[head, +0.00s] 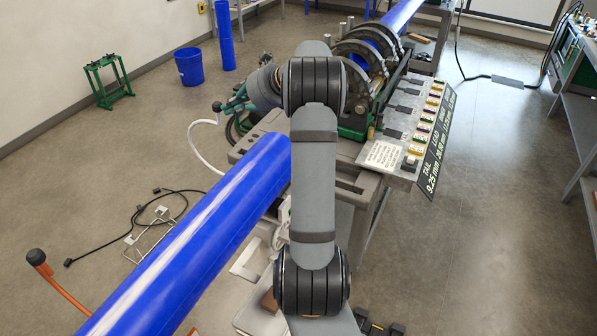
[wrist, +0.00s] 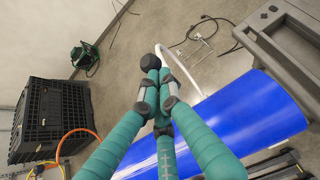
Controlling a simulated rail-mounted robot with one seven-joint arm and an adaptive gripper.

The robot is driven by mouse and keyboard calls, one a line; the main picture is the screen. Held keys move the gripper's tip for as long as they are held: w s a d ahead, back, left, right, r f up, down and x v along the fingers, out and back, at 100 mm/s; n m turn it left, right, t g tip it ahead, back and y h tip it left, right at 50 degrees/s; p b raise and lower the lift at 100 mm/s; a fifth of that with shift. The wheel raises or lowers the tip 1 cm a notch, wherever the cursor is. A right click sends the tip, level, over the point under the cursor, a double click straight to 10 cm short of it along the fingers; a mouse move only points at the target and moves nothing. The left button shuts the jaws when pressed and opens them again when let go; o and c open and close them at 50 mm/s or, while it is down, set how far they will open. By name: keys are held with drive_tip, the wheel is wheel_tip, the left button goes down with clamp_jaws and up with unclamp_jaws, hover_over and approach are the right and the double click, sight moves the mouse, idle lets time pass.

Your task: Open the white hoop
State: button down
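The white hoop (head: 197,150) is a thin curved white tube at the left side of the fusion cart, below my gripper in the head view. In the wrist view the hoop (wrist: 182,68) curves from beside the fingertips down to the right toward the blue pipe. My gripper (head: 218,106) has teal fingers with dark tips. In the wrist view my gripper (wrist: 151,66) has its fingers drawn together at the tips, with nothing clearly between them. The hoop's upper end lies right by the tips; whether they touch is unclear. My arm hides part of the cart.
A large blue pipe (head: 195,235) slants across the front left. The cart's clamps (head: 365,60) and control panel (head: 410,125) stand right of my arm. A blue bin (head: 189,67) and green stand (head: 108,82) are at the back left. A black crate (wrist: 52,115) shows in the wrist view.

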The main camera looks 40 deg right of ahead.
drive_tip(key=f+b+v, duration=0.1)
drive_tip(key=b+v, duration=0.2)
drive_tip(key=v, duration=1)
drive_tip(key=shift+s+d+b, duration=0.25)
drive_tip(key=shift+s+b, duration=0.05)
drive_tip(key=shift+s, duration=0.05)
drive_tip(key=shift+w, duration=0.1)
drive_tip(key=p+x, duration=0.3)
drive_tip(key=x, duration=0.9)
drive_tip(key=shift+w+a+r, duration=0.2)
drive_tip(key=shift+w+a, duration=0.1)
drive_tip(key=shift+w, duration=0.05)
drive_tip(key=shift+w+a+r+p, duration=0.1)
drive_tip(key=shift+w+r+p, duration=0.05)
drive_tip(key=shift+p, duration=0.3)
